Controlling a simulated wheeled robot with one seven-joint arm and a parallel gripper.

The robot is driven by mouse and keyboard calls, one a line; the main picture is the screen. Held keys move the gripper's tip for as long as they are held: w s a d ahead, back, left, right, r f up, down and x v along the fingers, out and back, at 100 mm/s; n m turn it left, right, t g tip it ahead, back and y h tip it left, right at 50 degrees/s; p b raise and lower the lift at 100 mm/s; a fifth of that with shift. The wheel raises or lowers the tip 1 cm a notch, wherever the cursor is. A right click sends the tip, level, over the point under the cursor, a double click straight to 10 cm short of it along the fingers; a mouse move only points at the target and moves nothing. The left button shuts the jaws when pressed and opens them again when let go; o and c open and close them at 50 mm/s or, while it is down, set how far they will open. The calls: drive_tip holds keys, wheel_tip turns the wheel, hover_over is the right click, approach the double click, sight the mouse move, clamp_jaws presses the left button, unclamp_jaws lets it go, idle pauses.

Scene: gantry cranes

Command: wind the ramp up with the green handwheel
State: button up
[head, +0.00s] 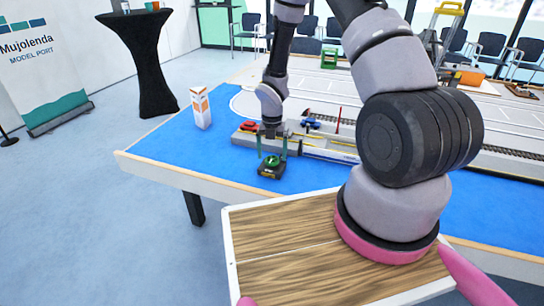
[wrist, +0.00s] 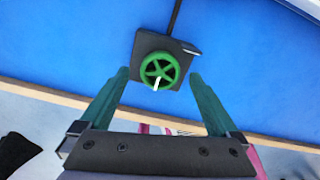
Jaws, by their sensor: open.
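The green handwheel (wrist: 146,66) lies flat on a dark box (wrist: 181,46) in the wrist view. It has spokes and a small white mark at its near rim. In the head view the handwheel (head: 272,160) and its box (head: 271,172) stand on the blue table. My gripper (wrist: 159,77) is open. Its two green fingers reach toward the wheel, one on each side, with gaps between them and the rim. In the head view my gripper (head: 272,151) points down just over the wheel. The ramp is hard to make out among the grey model parts (head: 330,152) behind.
A red car (head: 249,127) and a blue car (head: 311,122) are on the grey model behind the box. A white and orange carton (head: 201,107) stands on the blue table to the left. The blue surface (head: 190,150) between carton and wheel is clear.

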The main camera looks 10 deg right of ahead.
drive_tip(key=shift+f, duration=0.7)
drive_tip(key=c, duration=1.4)
